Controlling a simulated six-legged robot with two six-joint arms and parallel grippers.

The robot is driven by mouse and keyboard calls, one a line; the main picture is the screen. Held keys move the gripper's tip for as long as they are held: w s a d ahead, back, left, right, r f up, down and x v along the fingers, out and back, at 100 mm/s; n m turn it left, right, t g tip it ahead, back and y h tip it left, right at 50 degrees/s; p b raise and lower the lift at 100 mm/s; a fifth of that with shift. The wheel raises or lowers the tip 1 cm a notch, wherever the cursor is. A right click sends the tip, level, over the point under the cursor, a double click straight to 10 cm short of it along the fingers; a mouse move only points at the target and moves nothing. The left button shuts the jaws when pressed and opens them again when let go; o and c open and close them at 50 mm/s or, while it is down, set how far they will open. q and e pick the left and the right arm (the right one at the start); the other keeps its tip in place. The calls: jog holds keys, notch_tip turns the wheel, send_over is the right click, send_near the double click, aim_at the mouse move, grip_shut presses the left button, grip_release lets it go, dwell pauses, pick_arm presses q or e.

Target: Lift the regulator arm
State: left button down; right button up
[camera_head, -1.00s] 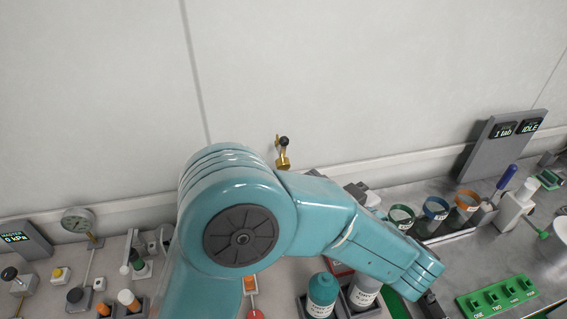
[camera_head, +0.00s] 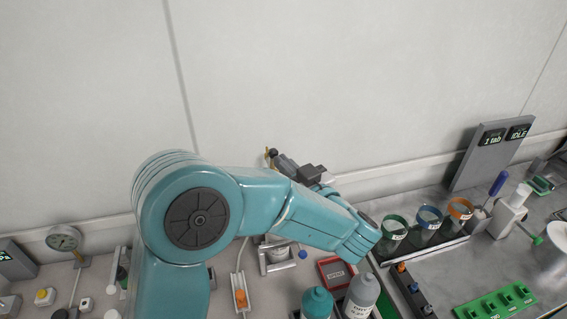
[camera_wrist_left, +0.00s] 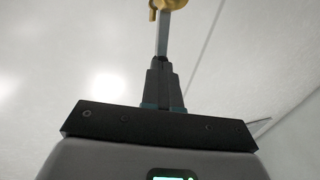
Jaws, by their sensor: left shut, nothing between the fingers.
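A small brass fitting with a black knob (camera_head: 272,154) stands near the back wall and is the likeliest regulator arm; most of it is hidden behind my arm and gripper. My left gripper (camera_head: 281,161) is shut and empty, its fingers pointing left at the fitting. In the left wrist view the shut fingers (camera_wrist_left: 164,75) point up at a yellow brass part (camera_wrist_left: 170,4) cut off by the top edge. A narrow grey bar (camera_wrist_left: 163,35) lies in line between them; I cannot tell whether the fingers touch it. My right gripper is not in view.
A round gauge (camera_head: 63,238) stands at the left. A teal bottle (camera_head: 317,303) and a grey bottle (camera_head: 361,296) stand in front of my arm. Coloured-rim jars (camera_head: 428,222), a grey display panel (camera_head: 492,155) and a green block (camera_head: 497,303) are at right.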

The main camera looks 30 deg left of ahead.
pick_arm(q)
jog(key=shift+a+r, duration=0.15)
jog(key=w+a+r+h+p, duration=0.1)
jog(key=p, duration=0.3)
jog(key=w+a+r+g+h+p, duration=0.1)
jog(key=a+p, duration=0.1)
jog(key=p, duration=0.2)
jog(key=shift+w+a+r+m, duration=0.1)
jog(key=shift+w+a+m, duration=0.05)
jog(key=shift+w+m, duration=0.2)
jog(key=shift+w+a, duration=0.15)
jog(key=shift+w, duration=0.05)
